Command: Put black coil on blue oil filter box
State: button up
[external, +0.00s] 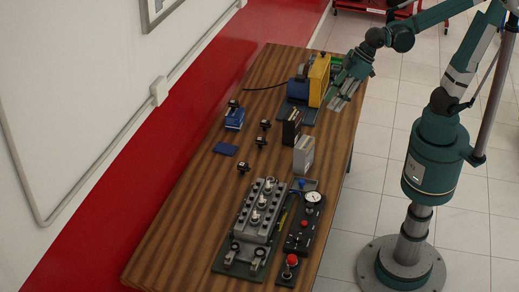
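Several small black coil-like parts stand on the wooden table: a black coil (265,124), a second one (261,141) just below it, and a third (243,165) nearer the front. Another small black part (233,103) appears on top of the blue box (234,119), which looks like the oil filter box; its print is too small to read. My gripper (341,96) is over the table's right edge, beside the yellow unit and well to the right of the coils and blue box. No object shows in it; its finger opening is too small to judge.
A yellow-and-blue machine (318,80) stands between my gripper and the coils. Dark (291,128) and grey (303,154) upright boxes stand right of the coils. A flat blue piece (225,149) lies left. An engine block (256,220) and gauge panel (304,222) fill the front.

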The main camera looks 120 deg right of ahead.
jog(key=s+a+f+n+t+y, duration=0.1)
jog(key=s+a+f+n, duration=0.1)
jog(key=s+a, duration=1)
jog(key=shift+s+a+f, duration=0.25)
jog(key=shift+s+f, duration=0.15)
jog(key=shift+f, duration=0.4)
